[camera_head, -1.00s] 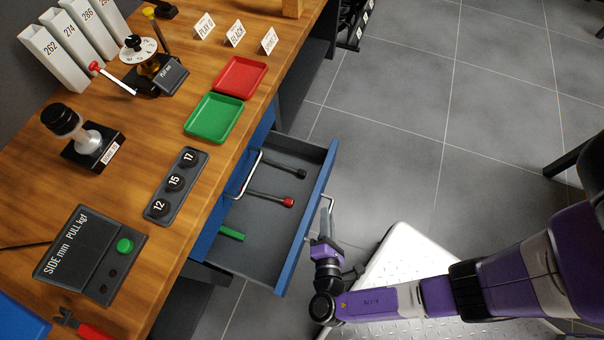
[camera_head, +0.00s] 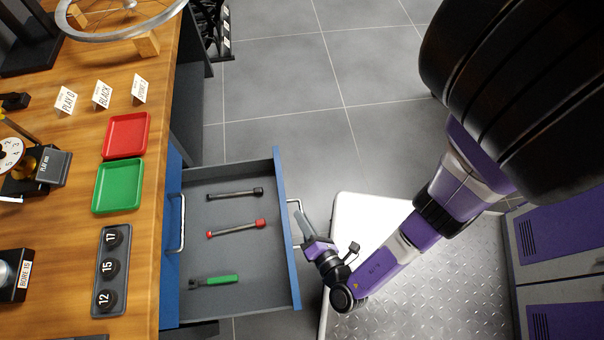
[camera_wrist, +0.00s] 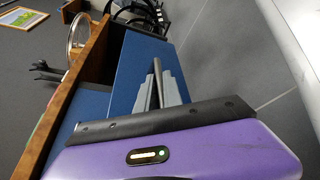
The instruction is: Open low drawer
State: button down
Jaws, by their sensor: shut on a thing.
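The low drawer (camera_head: 225,255) stands pulled out from under the workbench, with a grey inside and a blue front (camera_head: 286,230). Its metal bar handle (camera_head: 294,204) is on the outer face of the front. My gripper (camera_head: 303,226) is at this handle, on the side away from the bench, and is shut on it. In the wrist view, the grey fingers (camera_wrist: 168,90) are around a thin metal bar (camera_wrist: 158,78) beside the blue front. The exact contact is partly hidden. Another bar handle (camera_head: 181,222) sits on the shut blue front above the open drawer.
The drawer holds a black-ended rod (camera_head: 234,194), a red-ended rod (camera_head: 236,229) and a green-handled tool (camera_head: 214,281). Red (camera_head: 126,135) and green (camera_head: 118,186) trays lie on the wooden bench (camera_head: 60,215). Tiled floor is free beyond the drawer. Purple lockers (camera_head: 560,260) stand at right.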

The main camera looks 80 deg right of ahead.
jog(key=c, duration=1.5)
grip_release()
jog(key=p+v, duration=0.1)
jog(key=v, duration=0.6)
jog(key=shift+s+a, duration=0.25)
jog(key=shift+a, duration=0.05)
